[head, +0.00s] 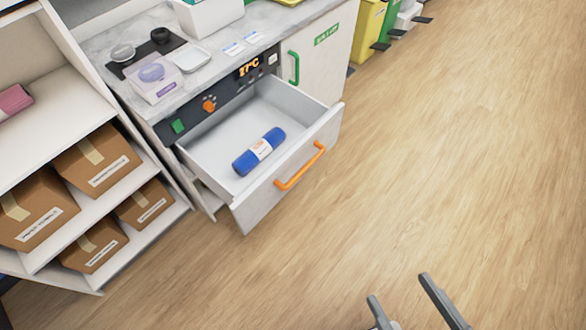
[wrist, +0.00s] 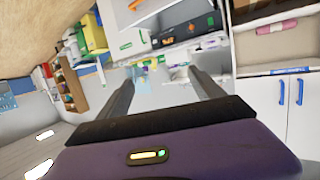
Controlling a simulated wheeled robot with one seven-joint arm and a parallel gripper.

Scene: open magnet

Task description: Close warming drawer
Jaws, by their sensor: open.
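The warming drawer (head: 208,138) is pulled out from the white counter cabinet in the head view, left of centre. Its front carries an orange bar handle (head: 300,166). A blue roll with a white label (head: 259,151) lies inside the drawer. My gripper (head: 409,289) is at the bottom edge of the head view, over the floor, apart from the drawer and to its lower right. Its two grey fingers are spread with nothing between them. The fingers also show in the wrist view (wrist: 163,82), where the scene is tilted and the drawer is hard to make out.
A control panel (head: 215,102) with a lit display sits above the drawer. A shelf with several cardboard boxes (head: 94,160) stands at the left. A cupboard with a green handle (head: 294,67) is beside the drawer. The wood floor (head: 450,150) at the right is clear.

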